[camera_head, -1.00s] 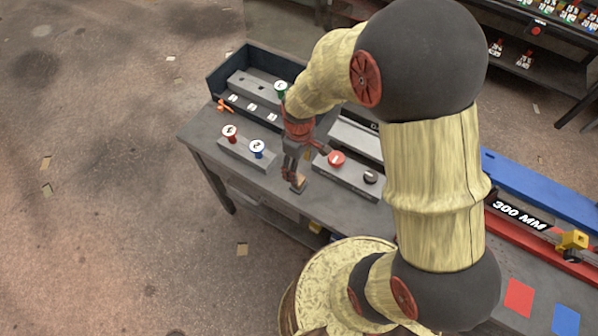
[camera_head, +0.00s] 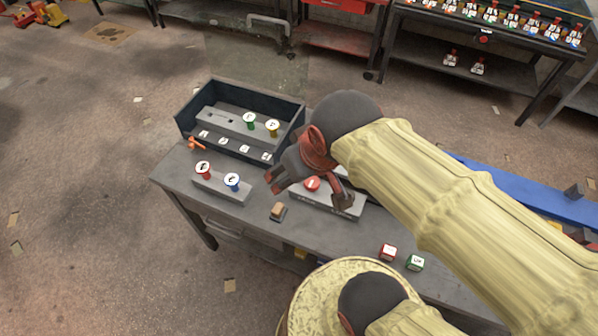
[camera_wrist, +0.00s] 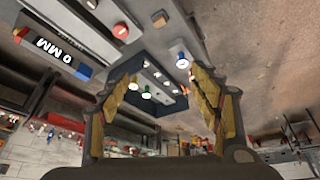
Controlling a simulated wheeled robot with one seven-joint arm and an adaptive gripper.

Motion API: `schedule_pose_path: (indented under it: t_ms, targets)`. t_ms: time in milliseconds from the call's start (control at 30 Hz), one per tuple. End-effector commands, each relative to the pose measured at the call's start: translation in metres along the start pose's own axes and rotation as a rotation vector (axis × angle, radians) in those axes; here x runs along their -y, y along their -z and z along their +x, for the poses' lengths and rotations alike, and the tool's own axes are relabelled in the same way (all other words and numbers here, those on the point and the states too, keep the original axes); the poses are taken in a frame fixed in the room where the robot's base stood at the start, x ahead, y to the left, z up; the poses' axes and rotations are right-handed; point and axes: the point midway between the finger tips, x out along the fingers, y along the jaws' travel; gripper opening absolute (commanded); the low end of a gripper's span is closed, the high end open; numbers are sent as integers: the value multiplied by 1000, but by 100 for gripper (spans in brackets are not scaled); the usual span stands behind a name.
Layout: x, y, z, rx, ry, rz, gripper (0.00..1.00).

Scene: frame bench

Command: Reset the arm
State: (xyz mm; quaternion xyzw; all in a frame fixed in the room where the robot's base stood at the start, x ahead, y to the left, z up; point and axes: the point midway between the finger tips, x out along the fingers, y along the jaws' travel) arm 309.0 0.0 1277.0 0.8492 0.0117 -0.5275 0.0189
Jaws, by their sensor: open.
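My gripper (camera_head: 308,188) is open and empty, its fingers spread above the grey button box on the bench (camera_head: 240,222). In the head view it partly covers that box and its red button (camera_head: 312,184). In the wrist view my gripper (camera_wrist: 163,82) has both fingers wide apart with nothing between them; the dark tray and its pegs show beyond, with the red button (camera_wrist: 120,30) at upper left. My arm stretches from the lower right across the bench and hides part of it.
A dark open tray (camera_head: 185,120) holds a rack with green (camera_head: 249,121) and yellow (camera_head: 272,128) pegs. A front rack (camera_head: 222,189) holds red and blue pegs. A tan block (camera_head: 277,211), a red cube (camera_head: 388,252) and a green cube (camera_head: 415,262) lie on the bench.

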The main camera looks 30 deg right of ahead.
Motion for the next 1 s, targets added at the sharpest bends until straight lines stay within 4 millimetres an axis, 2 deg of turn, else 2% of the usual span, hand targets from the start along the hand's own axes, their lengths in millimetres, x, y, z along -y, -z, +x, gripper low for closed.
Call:
schedule_pose_path:
  t_ms: [133,500,667,900,1000]
  targets:
    - [0,-9,-14,-32,-1,40,63]
    - [0,-11,-13,-34,-1,46,63]
    - [1,-19,4,-34,-1,45,63]
    - [2,-39,45,-33,-1,45,63]
    - [2,-43,52,-33,-1,45,63]
